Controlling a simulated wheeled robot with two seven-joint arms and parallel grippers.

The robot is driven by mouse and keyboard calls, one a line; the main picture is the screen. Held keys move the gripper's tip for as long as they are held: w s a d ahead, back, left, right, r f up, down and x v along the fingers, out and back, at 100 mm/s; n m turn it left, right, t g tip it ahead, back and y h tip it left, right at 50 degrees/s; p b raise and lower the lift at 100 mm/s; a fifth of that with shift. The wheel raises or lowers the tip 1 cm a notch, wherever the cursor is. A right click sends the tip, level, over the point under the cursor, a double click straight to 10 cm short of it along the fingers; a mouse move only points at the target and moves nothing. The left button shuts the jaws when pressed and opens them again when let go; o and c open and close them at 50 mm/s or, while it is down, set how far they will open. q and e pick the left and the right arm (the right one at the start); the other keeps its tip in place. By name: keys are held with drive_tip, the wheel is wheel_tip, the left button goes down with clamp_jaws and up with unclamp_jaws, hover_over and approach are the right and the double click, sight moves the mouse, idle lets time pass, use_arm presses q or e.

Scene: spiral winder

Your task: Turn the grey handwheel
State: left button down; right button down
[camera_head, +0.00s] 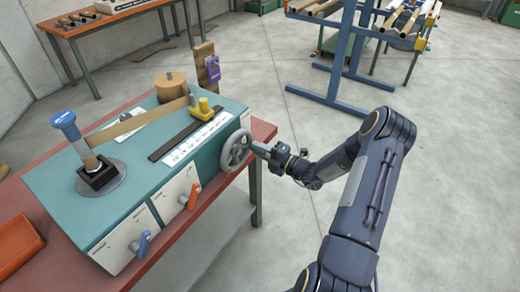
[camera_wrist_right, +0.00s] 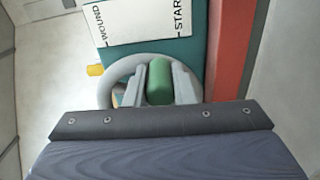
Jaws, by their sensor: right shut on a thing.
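The grey handwheel (camera_head: 228,158) is on the right end of the teal winder (camera_head: 85,207). Its grey rim (camera_wrist_right: 113,80) also shows in the right wrist view, partly hidden by my fingers. My right gripper (camera_head: 262,150) is at the right side of the wheel. In the right wrist view my two grey fingers (camera_wrist_right: 159,84) stand on either side of the wheel's green handle (camera_wrist_right: 159,78) and are shut on it. My left gripper is in neither view.
The winder stands on a red-topped bench (camera_head: 213,190). Two orange and blue levers (camera_head: 191,196) (camera_head: 142,244) are on its front face. An orange tray (camera_head: 18,245) lies at left. A blue rack (camera_head: 335,70) stands behind. The floor right of the bench is clear.

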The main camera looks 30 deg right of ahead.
drive_tip(key=shift+f, duration=0.1)
drive_tip(key=c, duration=1.2)
unclamp_jaws()
drive_tip(key=shift+c, duration=0.2)
drive_tip(key=b+v, duration=0.1)
drive_tip(key=v, duration=0.6)
drive_tip(key=shift+s+d, duration=0.15)
drive_tip(key=shift+s, duration=0.2)
